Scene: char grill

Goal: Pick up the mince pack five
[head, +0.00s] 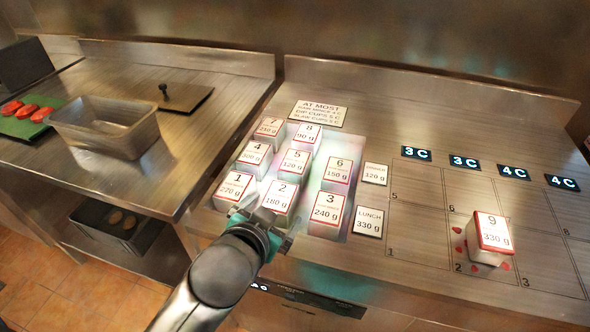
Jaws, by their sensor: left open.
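Mince pack five (294,161) is a white block with a red-edged label reading 5 and 120 g. It stands in the middle row of the lit group of packs, between pack four (254,154) and pack six (338,172). Pack eight (307,138) is behind it and pack two (281,198) is in front of it. My left gripper (263,217) is open at the front edge of the group, by packs one (235,188) and two. It is nearer to me than pack five and apart from it. My right gripper is not in view.
Pack three (327,211) stands right of pack two, pack seven (270,127) at the back left. Pack nine (489,238) stands on the numbered grid at right, with red spots around it. A metal tub (108,125) sits on the left counter. Most grid cells are bare.

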